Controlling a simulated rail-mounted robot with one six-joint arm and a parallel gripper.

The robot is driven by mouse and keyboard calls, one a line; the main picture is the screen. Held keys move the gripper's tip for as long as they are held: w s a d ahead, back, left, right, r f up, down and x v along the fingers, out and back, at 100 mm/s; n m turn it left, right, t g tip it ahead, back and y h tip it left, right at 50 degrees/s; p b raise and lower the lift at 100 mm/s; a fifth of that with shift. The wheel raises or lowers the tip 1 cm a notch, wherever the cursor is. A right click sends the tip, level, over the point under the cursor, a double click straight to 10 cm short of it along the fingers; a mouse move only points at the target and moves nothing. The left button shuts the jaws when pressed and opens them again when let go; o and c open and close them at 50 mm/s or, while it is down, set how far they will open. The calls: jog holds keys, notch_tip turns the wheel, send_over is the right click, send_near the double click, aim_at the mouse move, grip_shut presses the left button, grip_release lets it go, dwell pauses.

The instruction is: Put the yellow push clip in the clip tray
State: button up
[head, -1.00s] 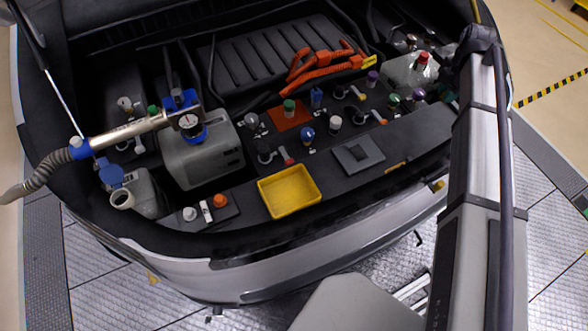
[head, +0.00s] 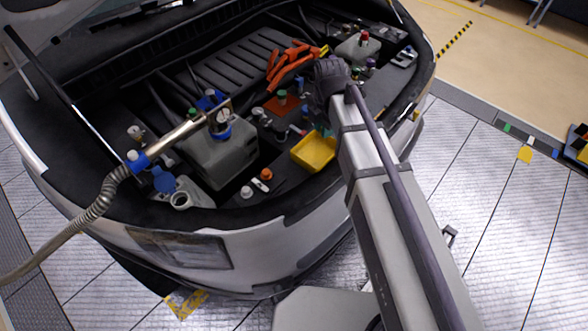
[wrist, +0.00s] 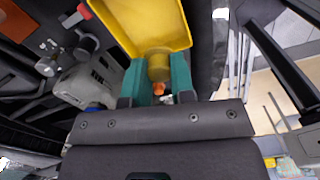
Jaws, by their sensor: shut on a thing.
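My gripper (wrist: 160,84) is shut on the yellow push clip (wrist: 158,66), which shows as a short yellow cylinder between the teal fingertips in the wrist view. The yellow clip tray (wrist: 130,22) lies just beyond the clip in that view, and the two overlap there. In the head view the tray (head: 313,152) sits at the front edge of the engine bay. My wrist and arm cover its right side. Only a bit of teal on my gripper (head: 324,130) shows there, above the tray's back edge, and the clip is hidden. I cannot tell the clip's height above the tray.
An orange cap (head: 266,174) and a white cap (head: 246,192) stand left of the tray. A grey reservoir (head: 218,155) with a metal filling nozzle (head: 180,128) is further left. Orange cables (head: 289,66) lie behind my wrist.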

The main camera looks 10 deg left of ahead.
jog(key=b, duration=0.7)
send_over(321, 158)
notch_tip(321, 158, down, 7)
jog(key=shift+w+r, duration=0.1)
notch_tip(321, 158, down, 4)
jog(key=b, duration=0.3)
jog(key=shift+r, duration=0.35)
jog(key=shift+f, duration=0.3)
jog(key=o, duration=0.5)
jog(key=shift+r, duration=0.1)
notch_tip(321, 158, up, 13)
jog(key=p, duration=1.2)
jog(key=shift+f, duration=0.35)
